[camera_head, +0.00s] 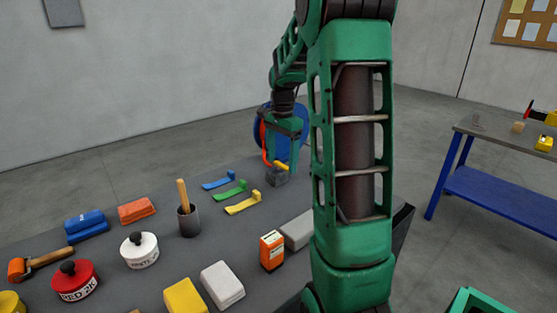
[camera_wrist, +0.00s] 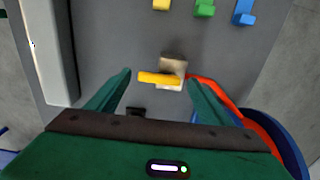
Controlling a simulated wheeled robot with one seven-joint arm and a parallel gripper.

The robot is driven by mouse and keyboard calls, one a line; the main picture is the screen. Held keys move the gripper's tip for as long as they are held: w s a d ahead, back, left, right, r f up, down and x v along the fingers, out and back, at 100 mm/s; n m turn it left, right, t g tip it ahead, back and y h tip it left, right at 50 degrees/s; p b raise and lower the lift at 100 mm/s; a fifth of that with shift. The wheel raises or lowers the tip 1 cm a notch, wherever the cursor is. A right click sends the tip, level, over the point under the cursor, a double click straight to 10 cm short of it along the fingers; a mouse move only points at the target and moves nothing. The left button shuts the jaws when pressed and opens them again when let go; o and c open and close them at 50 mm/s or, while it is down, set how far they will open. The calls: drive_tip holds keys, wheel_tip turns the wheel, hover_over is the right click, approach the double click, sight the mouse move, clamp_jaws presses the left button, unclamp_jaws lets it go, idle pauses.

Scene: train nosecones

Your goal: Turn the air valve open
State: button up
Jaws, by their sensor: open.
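The air valve is a small grey block (camera_head: 277,179) with a yellow lever (camera_head: 281,166), at the far end of the grey bench top. In the wrist view the yellow lever (camera_wrist: 155,78) lies sideways across the pale block (camera_wrist: 173,65). A red hose (camera_wrist: 215,88) shows beside it, to the right. My gripper (camera_head: 281,157) points down at the valve. In the wrist view its green fingers are open, one on each side of the lever, with visible gaps. I cannot tell the exact height of the fingertips over the lever.
A blue round reel (camera_head: 262,125) stands just behind the valve. Blue, green (camera_head: 230,190) and yellow hooked pieces lie left of it. A grey cup with a wooden handle (camera_head: 188,220), tins and blocks fill the nearer bench. A long pale block (camera_wrist: 50,50) lies at the wrist view's left.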

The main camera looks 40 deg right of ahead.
drive_tip(key=c, duration=1)
drive_tip(key=shift+c, duration=0.2)
drive_tip(key=shift+d+n, duration=0.1)
drive_tip(key=shift+n, duration=0.2)
drive_tip(key=n, duration=0.4)
drive_tip(key=shift+w+d, duration=0.15)
drive_tip(key=shift+d, duration=0.25)
drive_tip(key=n, duration=0.4)
drive_tip(key=shift+w+d+r, duration=0.1)
drive_tip(key=shift+w+d, duration=0.15)
drive_tip(key=shift+d, duration=0.05)
drive_tip(key=n, duration=0.4)
drive_tip(key=shift+w+d+n, duration=0.25)
drive_tip(key=shift+w+n, duration=0.05)
drive_tip(key=shift+w, duration=0.05)
drive_tip(key=shift+w+d+n, duration=0.1)
drive_tip(key=shift+w+n, duration=0.1)
drive_tip(key=shift+n, duration=0.95)
drive_tip(key=shift+w+n, duration=0.2)
drive_tip(key=shift+n, duration=0.95)
